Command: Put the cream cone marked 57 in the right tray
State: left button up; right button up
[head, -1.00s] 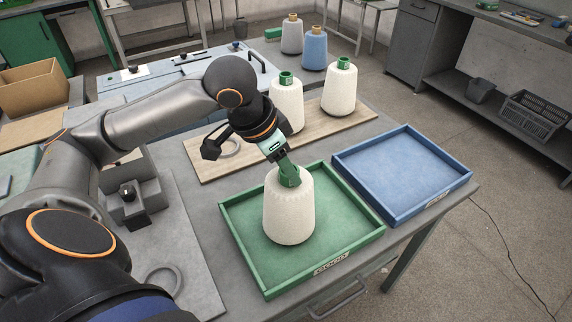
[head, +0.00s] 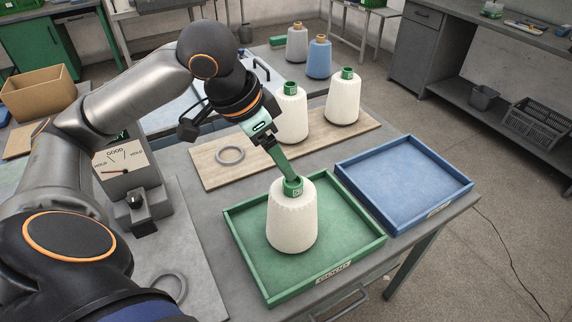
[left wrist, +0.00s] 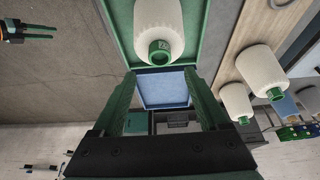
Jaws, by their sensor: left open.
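A cream cone (head: 292,222) with a green tip stands upright in the green tray (head: 350,257). Its tip has a small mark that I cannot read surely. My left gripper (head: 286,172) is open just above the tip, tilted, fingers apart and empty. In the left wrist view the cone (left wrist: 158,14) shows beyond the open fingers (left wrist: 160,108). The blue tray (head: 447,194), to the right of the green one, is empty. Part of what looks like my right gripper (left wrist: 40,33) shows at the left wrist view's edge, too small to judge.
Two more cream cones, a nearer one (head: 291,115) and a farther one (head: 343,99), stand on a wooden board (head: 215,180) with a grey ring (head: 230,155). A dial gauge (head: 123,166) marked GOOD and HOLD stands left. Grey and blue cones stand behind.

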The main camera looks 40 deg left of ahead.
pick_arm(q)
jog(key=v, duration=0.4)
jog(key=shift+s+r+p, duration=0.15)
jog(key=shift+r+p, duration=0.15)
jog(key=shift+p, duration=0.1)
